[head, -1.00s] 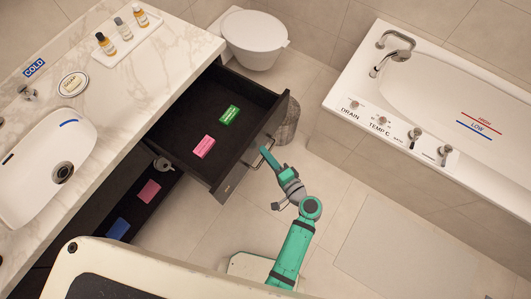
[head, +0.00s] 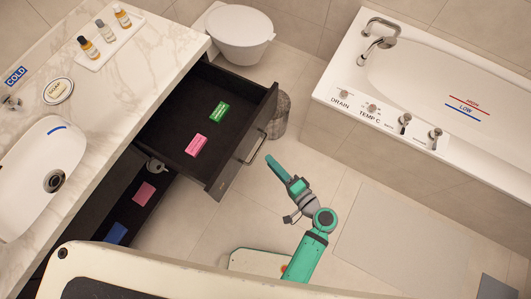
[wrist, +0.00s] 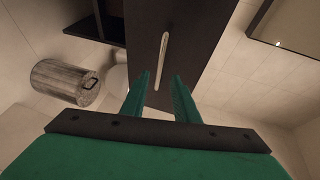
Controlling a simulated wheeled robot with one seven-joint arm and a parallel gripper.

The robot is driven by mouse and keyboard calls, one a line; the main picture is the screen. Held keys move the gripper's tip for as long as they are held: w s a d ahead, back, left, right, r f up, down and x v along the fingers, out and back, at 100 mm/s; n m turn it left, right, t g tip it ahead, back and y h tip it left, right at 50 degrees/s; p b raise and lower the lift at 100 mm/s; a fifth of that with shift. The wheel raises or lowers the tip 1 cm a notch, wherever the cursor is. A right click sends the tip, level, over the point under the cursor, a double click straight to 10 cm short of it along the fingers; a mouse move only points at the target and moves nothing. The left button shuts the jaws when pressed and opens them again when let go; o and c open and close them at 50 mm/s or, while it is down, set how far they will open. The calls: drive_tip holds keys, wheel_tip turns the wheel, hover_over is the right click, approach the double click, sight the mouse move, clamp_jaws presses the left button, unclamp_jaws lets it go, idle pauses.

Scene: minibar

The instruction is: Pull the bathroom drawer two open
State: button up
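A dark drawer (head: 170,141) under the marble counter stands pulled well out, with a pink box (head: 196,145) and a green box (head: 219,112) inside. Its handle (head: 254,149) is a metal bar on the front. The handle also shows in the wrist view (wrist: 162,48), ahead of my fingers. My gripper (head: 270,160) is apart from the handle, to its right in the head view. In the wrist view my gripper (wrist: 160,92) has its two green fingers spread with nothing between them.
A lower open compartment (head: 126,212) holds a pink and a blue item. A bin (head: 279,117) stands beside the drawer, and a toilet (head: 240,34) is behind. The bathtub (head: 350,100) is at right.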

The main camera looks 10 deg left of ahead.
drive_tip(key=shift+v, duration=1.1)
drive_tip(key=shift+w+d, duration=0.1)
drive_tip(key=s+d+f+g+h, duration=0.1)
drive_tip(key=s+d+f+h, duration=0.2)
drive_tip(key=s+f+h, duration=0.55)
drive_tip(key=s+a+r+n+t+h, duration=0.1)
drive_tip(key=s+r+n+t, duration=0.1)
drive_tip(key=r, duration=0.9)
drive_tip(key=s+a+r+n+t+h, duration=0.1)
drive_tip(key=s+r+n, duration=0.4)
drive_tip(key=r, duration=0.6)
drive_tip(key=shift+s+a+r+n+t+h, duration=0.25)
drive_tip(key=shift+s+t+h, duration=0.4)
drive_tip(key=shift+s+t, duration=0.55)
